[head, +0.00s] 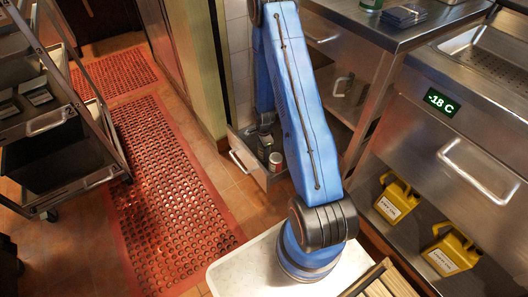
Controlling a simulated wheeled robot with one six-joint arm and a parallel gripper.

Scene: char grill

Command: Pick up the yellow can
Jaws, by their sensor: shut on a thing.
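My blue arm reaches up the picture and folds down at the top to a shallow open drawer (262,172) beneath the steel counter. My dark gripper (265,130) is small and partly hidden behind the arm, over the drawer. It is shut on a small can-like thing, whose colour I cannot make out. A can with a red and white side and a pale top (276,162) stands in the drawer just below the gripper. No clearly yellow can shows.
The steel counter (385,35) stands right of the drawer. Two yellow labelled containers (398,200) (450,252) sit in the steel unit at right. A metal rack cart (65,110) stands at left. Red perforated mats (175,200) cover the floor between.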

